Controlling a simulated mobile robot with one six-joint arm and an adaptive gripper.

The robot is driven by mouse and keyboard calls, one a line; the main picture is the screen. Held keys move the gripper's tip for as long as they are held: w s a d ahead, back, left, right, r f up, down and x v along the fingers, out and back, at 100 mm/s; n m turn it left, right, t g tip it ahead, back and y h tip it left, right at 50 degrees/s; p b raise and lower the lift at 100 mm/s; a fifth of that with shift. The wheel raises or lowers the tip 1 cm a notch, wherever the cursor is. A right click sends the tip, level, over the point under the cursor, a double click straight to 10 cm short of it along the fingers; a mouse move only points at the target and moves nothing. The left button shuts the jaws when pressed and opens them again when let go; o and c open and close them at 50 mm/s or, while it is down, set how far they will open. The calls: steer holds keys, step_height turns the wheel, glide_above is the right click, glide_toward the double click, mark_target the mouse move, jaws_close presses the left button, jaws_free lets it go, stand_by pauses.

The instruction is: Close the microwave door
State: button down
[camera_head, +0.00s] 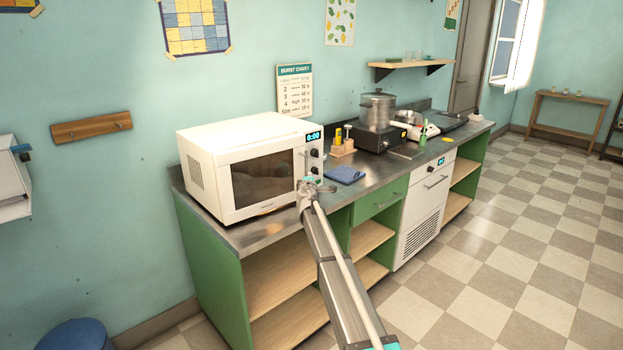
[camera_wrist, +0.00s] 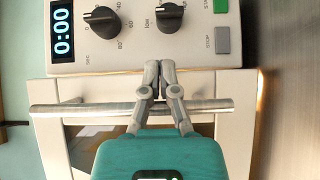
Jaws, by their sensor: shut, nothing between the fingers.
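The white microwave (camera_head: 205,185) stands on the left end of the metal counter. Its door (camera_head: 255,180), with a dark window, looks flush or almost flush with the body; I cannot tell whether it is fully shut. My gripper (camera_head: 308,183) is at the door's right edge, below the control panel's knobs. In the wrist view my gripper (camera_wrist: 160,68) is shut and empty, its fingers crossing in front of the silver door handle (camera_wrist: 85,108). The fingertips lie by the seam between the door and the control panel (camera_wrist: 135,45). Whether they touch is unclear.
A blue cloth (camera_head: 344,175) lies on the counter right of the microwave. A wooden holder with bottles (camera_head: 343,143) and a pot on a black appliance (camera_head: 377,110) stand farther along. Open shelves (camera_head: 275,275) are below. The checkered floor (camera_head: 510,260) is clear.

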steer(key=s+d, duration=0.8)
steer(key=s, duration=0.3)
steer(key=shift+d, duration=0.2)
steer(key=shift+s+d, duration=0.1)
steer(key=shift+s, duration=0.05)
steer(key=s+d+f+m+g+h, duration=0.25)
steer(key=s+d+f+m, duration=0.2)
steer(key=s, duration=0.35)
steer(key=s+d+f+m+g+h, duration=0.1)
steer(key=s+d+f+m+g, duration=0.3)
steer(key=s, duration=0.4)
steer(key=s+d+f+m+g+h, duration=0.2)
steer(key=s+d+f+m+g, duration=0.1)
steer(key=s+d+m, duration=0.4)
steer(key=s+a+f+g+y, duration=0.2)
steer(key=s, duration=0.6)
steer(key=s+a+f+m+g+y, duration=0.1)
steer(key=s+a+f+g+y, duration=0.1)
steer(key=s, duration=0.7)
steer(key=s+a+f+m+g+y, duration=0.1)
steer(key=s+a+f+g+y, duration=0.1)
steer(key=s, duration=0.7)
steer(key=shift+a+f+g, duration=0.55)
steer(key=shift+a+g, duration=0.1)
steer(key=shift+g, duration=0.6)
